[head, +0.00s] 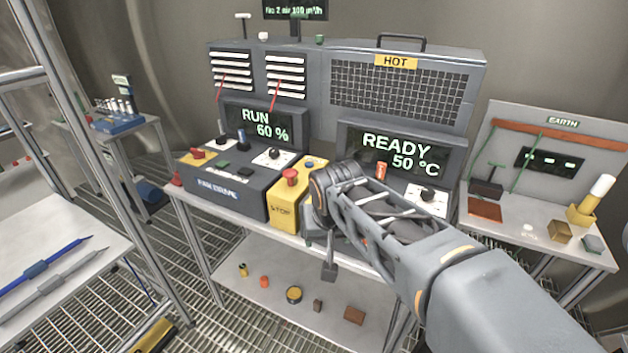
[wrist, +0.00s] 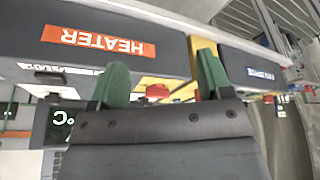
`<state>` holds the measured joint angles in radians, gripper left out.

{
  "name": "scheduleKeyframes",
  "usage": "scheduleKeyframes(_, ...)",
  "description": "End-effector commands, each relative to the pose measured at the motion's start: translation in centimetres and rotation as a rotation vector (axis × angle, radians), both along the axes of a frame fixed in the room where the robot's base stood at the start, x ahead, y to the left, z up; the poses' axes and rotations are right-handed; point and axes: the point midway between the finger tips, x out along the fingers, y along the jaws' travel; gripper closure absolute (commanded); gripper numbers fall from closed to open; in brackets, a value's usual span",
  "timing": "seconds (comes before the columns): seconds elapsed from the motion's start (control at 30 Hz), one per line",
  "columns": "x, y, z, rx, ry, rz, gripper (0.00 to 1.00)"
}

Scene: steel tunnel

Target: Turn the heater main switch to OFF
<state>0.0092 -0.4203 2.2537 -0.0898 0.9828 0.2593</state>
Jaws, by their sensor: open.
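The heater unit stands at the centre right in the head view, with its display (head: 398,155) reading READY 50 °C. A black knob on a white plate (head: 428,194) and a small orange-red upright part (head: 381,170) sit below the display. I cannot tell for sure which part is the main switch or how it is set; my arm hides much of the heater's front. The orange HEATER label (wrist: 103,40) shows upside down in the wrist view. My gripper (wrist: 161,75) has its green-tipped fingers spread apart with nothing held, in front of the heater.
A yellow box with a red stop button (head: 290,176) stands left of the heater, beside the fan drive (head: 225,190), whose display reads RUN 60 %. A mesh guard marked HOT (head: 396,62) rises behind. The lower shelf (head: 270,315) holds several small items.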

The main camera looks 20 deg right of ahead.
Motion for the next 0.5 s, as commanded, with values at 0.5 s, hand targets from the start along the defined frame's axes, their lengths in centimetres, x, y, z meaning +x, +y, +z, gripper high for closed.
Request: scheduleKeyframes(0.5, 12.9, -4.9, 9.0, -0.028, -0.046, -0.584, 0.08)
